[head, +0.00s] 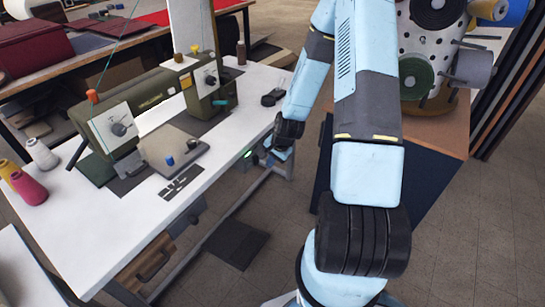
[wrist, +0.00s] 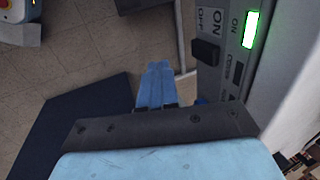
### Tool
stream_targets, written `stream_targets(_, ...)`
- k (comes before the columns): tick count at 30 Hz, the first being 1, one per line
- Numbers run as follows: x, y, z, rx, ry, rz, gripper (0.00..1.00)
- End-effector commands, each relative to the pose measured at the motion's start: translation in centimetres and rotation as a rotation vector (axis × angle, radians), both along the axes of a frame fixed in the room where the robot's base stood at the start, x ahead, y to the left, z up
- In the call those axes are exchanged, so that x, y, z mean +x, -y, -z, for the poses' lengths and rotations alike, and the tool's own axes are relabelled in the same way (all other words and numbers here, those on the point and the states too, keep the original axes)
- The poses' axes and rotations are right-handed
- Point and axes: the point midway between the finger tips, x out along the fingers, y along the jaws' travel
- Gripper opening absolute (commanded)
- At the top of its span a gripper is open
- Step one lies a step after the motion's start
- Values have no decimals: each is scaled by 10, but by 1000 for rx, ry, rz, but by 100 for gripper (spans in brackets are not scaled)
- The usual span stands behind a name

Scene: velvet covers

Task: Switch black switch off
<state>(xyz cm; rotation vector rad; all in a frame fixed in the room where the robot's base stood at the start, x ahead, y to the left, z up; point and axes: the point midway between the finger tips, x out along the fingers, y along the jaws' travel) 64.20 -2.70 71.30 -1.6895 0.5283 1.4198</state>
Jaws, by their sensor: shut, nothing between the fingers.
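The black switch (wrist: 205,52) sits on a grey switch box (wrist: 230,68) at the upper right of the wrist view, beside printed ON and OFF labels. A green light (wrist: 250,30) glows on the box next to another ON label. In the head view the green light (head: 248,154) shows under the table's right edge; the switch is too small to make out there. My gripper (wrist: 158,66) is shut and empty, its blue fingers together, to the left of and below the switch in the picture, apart from it. In the head view my gripper (head: 280,153) is beside the table edge.
A green sewing machine (head: 125,115) stands on the white table (head: 90,228), with thread spools (head: 30,187) at the left. A table leg (head: 235,203) and a dark foot pedal (head: 237,244) are below. A wooden-topped cabinet (head: 450,130) stands right of my arm.

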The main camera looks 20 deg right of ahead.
Motion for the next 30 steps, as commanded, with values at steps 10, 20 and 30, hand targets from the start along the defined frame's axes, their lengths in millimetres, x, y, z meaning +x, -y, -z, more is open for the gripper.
stream_targets(10, 27, -20, 18, -2, 1, -3, 0)
stream_targets(20, 36, -26, 19, 0, 0, 0, 0)
stream_targets(30, 36, -32, 20, 9, 10, -8, 0)
